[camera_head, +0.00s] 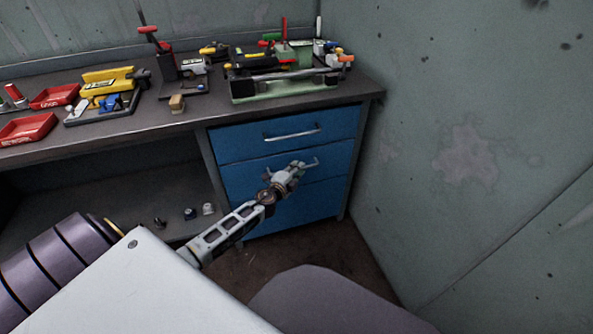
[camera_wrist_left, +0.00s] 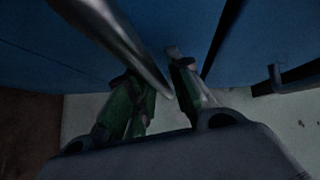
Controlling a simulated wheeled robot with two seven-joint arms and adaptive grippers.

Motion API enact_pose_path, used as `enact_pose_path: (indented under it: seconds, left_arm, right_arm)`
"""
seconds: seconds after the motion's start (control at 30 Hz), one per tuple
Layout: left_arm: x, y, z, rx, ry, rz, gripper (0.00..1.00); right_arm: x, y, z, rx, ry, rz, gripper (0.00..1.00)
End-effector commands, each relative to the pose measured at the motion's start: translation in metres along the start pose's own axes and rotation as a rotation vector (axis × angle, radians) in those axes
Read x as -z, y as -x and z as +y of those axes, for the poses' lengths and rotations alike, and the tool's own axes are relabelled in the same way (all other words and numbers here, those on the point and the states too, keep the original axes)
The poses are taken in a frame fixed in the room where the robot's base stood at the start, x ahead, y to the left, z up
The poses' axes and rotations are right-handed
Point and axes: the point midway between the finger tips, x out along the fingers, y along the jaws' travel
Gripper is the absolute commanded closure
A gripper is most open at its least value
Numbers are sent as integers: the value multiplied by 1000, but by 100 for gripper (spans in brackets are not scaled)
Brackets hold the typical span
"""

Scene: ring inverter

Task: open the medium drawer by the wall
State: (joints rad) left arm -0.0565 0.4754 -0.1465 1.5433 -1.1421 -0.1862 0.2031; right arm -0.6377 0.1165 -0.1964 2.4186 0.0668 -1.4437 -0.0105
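A blue drawer cabinet stands under the right end of the workbench, by the wall. Its middle drawer (camera_head: 238,178) looks closed, with its front level with the others. My left gripper (camera_head: 297,172) is at this drawer's handle (camera_head: 314,163) and hides most of it. In the left wrist view, the metal handle bar (camera_wrist_left: 125,42) runs diagonally between the fingers of my left gripper (camera_wrist_left: 158,80). The fingers are close together and appear shut on the bar. My right gripper is not in view.
The top drawer (camera_head: 250,138) is closed, with its own bar handle (camera_head: 292,134). The bottom drawer (camera_head: 315,205) lies below. The green-grey wall (camera_head: 450,130) is close on the right. Tools and red trays (camera_head: 28,128) stand on the workbench (camera_head: 140,118). Floor shows before the cabinet.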

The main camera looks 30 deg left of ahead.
Motion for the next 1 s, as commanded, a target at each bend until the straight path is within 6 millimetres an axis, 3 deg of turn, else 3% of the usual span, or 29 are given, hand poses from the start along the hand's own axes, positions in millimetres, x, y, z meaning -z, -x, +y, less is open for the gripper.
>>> enact_pose_path:
  seconds: [0.27,0.43,1.0]
  left_arm:
    - [0,0,0,0,0,0,79]
    - [0,0,0,0,0,0,99]
    - [8,-1,2,-1,1,1,100]
  right_arm:
    - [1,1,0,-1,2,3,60]
    - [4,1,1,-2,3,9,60]
    - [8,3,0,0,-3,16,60]
